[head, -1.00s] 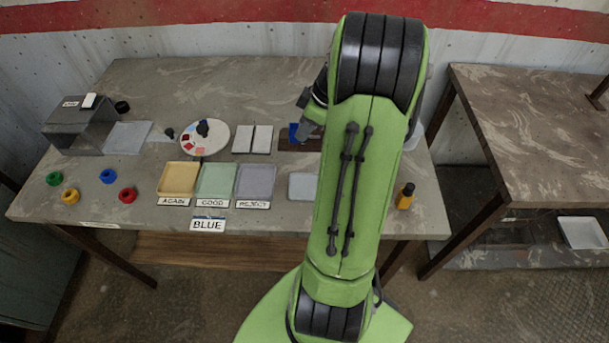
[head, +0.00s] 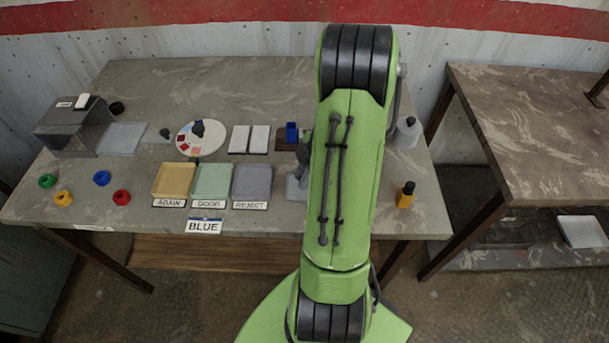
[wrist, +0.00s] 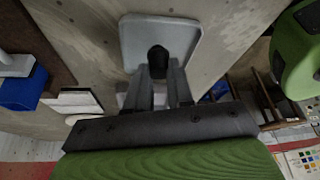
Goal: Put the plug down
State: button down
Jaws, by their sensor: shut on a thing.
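My gripper (wrist: 158,72) is shut on a dark, round-ended plug (wrist: 157,56) held between its fingertips. The plug is over the pale grey square tray (wrist: 185,37) in the wrist view; I cannot tell whether it touches the tray. In the head view the same tray (head: 295,190) lies right of the reject tray, and my gripper (head: 302,172) is above it, partly hidden by my arm.
A blue block (head: 292,132) stands on a brown board (head: 283,145) behind the tray. Yellow, green and grey trays (head: 252,181) lie to the left. A yellow bottle (head: 405,196) and a white bottle (head: 407,133) stand right of my arm.

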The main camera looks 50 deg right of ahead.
jog(key=c, duration=1)
grip_release()
jog(key=p+v, duration=0.3)
jog(key=v, duration=0.9)
jog(key=w+a+r+m+h, duration=0.1)
jog(key=w+a+r+m, duration=0.1)
jog(key=a+r, duration=0.35)
jog(key=w+a+r+m+h, duration=0.1)
jog(key=w+a+r+m, duration=0.15)
jog(key=a, duration=0.55)
jog(key=s+a+r+m+t+h, duration=0.1)
jog(key=s+a+r+m+t, duration=0.2)
jog(key=s+a+m, duration=0.4)
jog(key=s+a, duration=0.2)
jog(key=a, duration=0.4)
jog(key=shift+s+h, duration=0.15)
jog(key=shift+h, duration=0.25)
